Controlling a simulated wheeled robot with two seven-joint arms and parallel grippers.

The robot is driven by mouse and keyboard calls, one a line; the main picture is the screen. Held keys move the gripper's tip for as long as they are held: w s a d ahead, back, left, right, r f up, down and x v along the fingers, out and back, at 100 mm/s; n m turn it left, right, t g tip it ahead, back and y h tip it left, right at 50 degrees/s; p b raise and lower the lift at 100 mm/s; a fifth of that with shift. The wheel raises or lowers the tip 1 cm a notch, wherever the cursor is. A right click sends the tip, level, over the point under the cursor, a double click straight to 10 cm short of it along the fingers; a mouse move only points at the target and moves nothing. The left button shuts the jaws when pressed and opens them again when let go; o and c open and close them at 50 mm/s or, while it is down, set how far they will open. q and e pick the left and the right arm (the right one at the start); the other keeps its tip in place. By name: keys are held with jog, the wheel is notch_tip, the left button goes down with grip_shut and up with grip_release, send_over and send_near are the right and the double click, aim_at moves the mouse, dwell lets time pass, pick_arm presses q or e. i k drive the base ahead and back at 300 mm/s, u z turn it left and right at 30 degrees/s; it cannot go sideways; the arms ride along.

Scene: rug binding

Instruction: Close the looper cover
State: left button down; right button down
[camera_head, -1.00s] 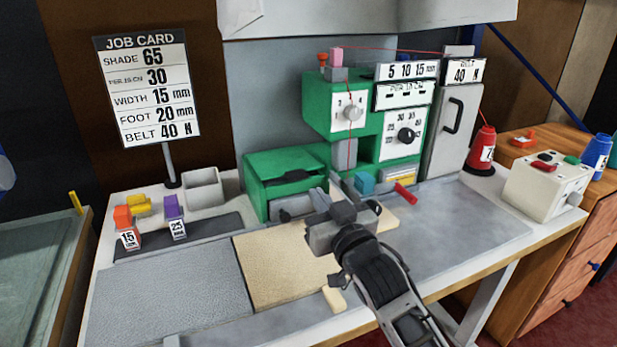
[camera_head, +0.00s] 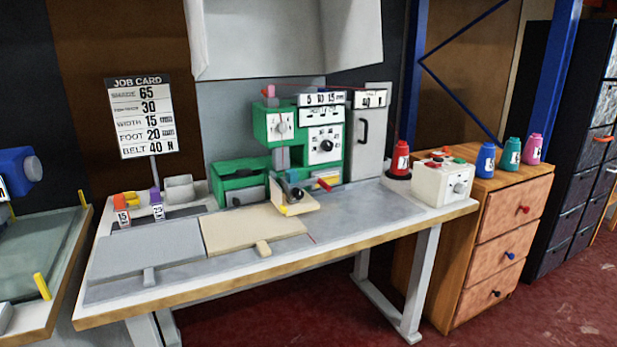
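The green sewing machine (camera_head: 274,150) stands at the back middle of the white worktable. A small cream panel with a dark round knob (camera_head: 292,207), likely the looper cover, juts out low at the machine's front, above the tabletop. It looks swung out from the body, but its hinge is too small to make out. Left of it is a green box (camera_head: 226,189) with a dark handle on its front and a grey part below. Neither of my grippers shows in the head view now.
A tan rug piece (camera_head: 240,235) and a grey one (camera_head: 140,252) lie on the table front. A red thread cone (camera_head: 401,158) and a cream control box (camera_head: 443,183) stand right. The job card (camera_head: 141,117) is at back left. Red floor (camera_head: 330,310) before the table is free.

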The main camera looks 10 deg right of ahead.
aim_at(243, 166)
jog(key=z, duration=0.4)
jog(key=k, duration=0.35)
jog(key=u, duration=0.95)
jog(key=i, duration=0.85)
jog(key=z, duration=0.65)
jog(key=i, duration=0.6)
jog(key=z, duration=0.65)
